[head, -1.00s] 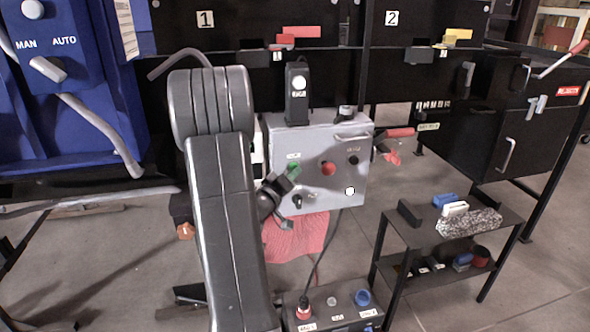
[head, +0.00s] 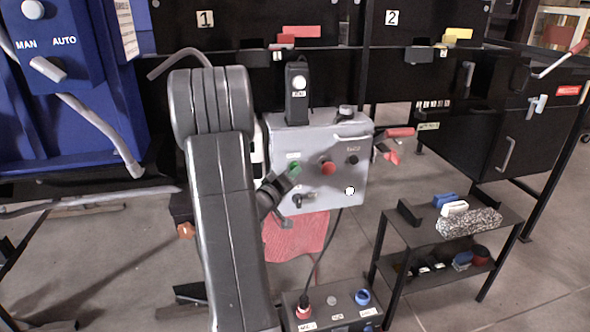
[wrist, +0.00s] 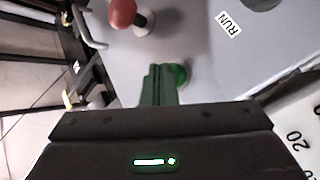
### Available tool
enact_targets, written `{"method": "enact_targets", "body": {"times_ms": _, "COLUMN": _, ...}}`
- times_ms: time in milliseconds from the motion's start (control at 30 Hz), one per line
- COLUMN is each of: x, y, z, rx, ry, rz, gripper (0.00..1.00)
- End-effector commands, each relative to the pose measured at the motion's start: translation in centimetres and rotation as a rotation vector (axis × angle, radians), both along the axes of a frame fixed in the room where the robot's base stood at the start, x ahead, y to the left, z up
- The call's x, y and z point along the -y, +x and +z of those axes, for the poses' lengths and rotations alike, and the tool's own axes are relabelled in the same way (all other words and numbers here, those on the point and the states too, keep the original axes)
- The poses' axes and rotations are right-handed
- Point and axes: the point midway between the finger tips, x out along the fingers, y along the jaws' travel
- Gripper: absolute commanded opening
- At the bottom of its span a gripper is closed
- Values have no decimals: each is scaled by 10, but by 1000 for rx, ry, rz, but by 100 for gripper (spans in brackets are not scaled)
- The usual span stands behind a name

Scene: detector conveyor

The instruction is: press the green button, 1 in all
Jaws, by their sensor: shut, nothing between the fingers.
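The green button (head: 295,167) is on the front of a grey control box, at its left side, partly covered by my gripper (head: 287,178). The fingers are shut and empty, and look green-tinted there. The tips overlap the button's left edge in the picture; I cannot tell whether they touch it.
A red button (head: 327,168) sits right of the green one, and also shows in the wrist view (wrist: 122,13). A black knob (head: 352,160) and a white round fitting (head: 350,190) share the panel (head: 320,195). A low black shelf (head: 400,235) stands right.

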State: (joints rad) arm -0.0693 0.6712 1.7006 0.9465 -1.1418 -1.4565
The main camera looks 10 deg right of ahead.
Motion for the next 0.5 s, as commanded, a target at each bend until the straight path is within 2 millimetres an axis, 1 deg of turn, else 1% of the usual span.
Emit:
{"method": "enact_targets", "body": {"times_ms": 233, "x": 0, "y": -12, "z": 0, "rx": 1, "ry": 1, "rz": 1, "gripper": 0}}
{"method": "enact_targets", "body": {"times_ms": 500, "x": 0, "y": -13, "z": 0, "rx": 0, "ry": 0, "rz": 0, "gripper": 0}}
